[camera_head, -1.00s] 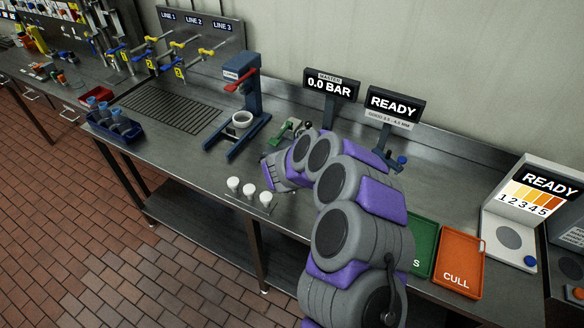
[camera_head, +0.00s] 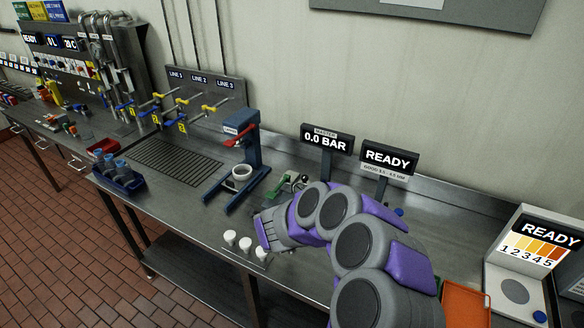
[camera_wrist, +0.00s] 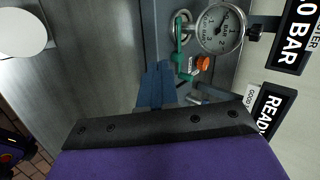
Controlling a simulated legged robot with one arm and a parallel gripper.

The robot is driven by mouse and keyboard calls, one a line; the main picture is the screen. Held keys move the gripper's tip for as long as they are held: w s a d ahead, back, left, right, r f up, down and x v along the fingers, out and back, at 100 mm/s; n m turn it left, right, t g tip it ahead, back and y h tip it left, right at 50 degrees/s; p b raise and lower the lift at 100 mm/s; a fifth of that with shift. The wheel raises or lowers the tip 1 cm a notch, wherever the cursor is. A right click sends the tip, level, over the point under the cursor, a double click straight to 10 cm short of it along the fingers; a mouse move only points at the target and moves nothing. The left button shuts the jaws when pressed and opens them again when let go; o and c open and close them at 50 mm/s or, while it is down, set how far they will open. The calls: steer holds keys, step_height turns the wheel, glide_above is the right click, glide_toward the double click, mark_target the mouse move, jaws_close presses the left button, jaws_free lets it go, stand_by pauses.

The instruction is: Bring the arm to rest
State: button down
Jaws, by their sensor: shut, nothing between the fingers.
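My purple and grey arm reaches in from the lower right of the head view. My gripper (camera_head: 264,234) is at its left end, low over the steel bench, behind and to the right of the white cups. Its fingertips are hard to make out there, but it is shut and holds nothing. In the wrist view a black bar with screws and a purple body (camera_wrist: 165,158) fill the bottom. The arm hides part of the bench and the base of the READY display.
White cups (camera_head: 246,243) stand near the front edge. The green-handled gauge fixture (camera_wrist: 184,50) with its dial (camera_wrist: 220,28) is close behind my gripper. A blue press (camera_head: 243,150) stands to the left, displays (camera_head: 327,141) behind. An orange tray (camera_head: 465,300) lies at right.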

steer(key=s+a+r+n+y, duration=0.3)
steer(key=a+r+n+y, duration=0.4)
steer(key=a+r, duration=0.55)
steer(key=s+d+r+n+g+y+b, duration=0.1)
steer(key=s+d+r+n+g+y, duration=0.2)
steer(key=s+r+n, duration=0.5)
steer(key=s+d+f+n+g+h, duration=0.2)
steer(key=s+d, duration=0.6)
steer(key=s, duration=0.3)
steer(key=s+d+f+n+g+h+b, duration=0.1)
steer(key=s+d+f+n+g+h, duration=0.1)
steer(key=s+d, duration=0.7)
steer(key=s+d+f+n+g+h, duration=0.1)
steer(key=s+d+f+g+h, duration=0.1)
steer(key=s+d, duration=0.7)
steer(key=shift+s+d+n+g+h+b, duration=0.15)
steer(key=shift+s+n+g+h+b, duration=0.55)
steer(key=shift+s, duration=2.55)
steer(key=shift+d+m+g+p, duration=0.1)
steer(key=shift+m+g+p, duration=0.2)
steer(key=shift+p, duration=0.05)
steer(key=shift+d, duration=0.35)
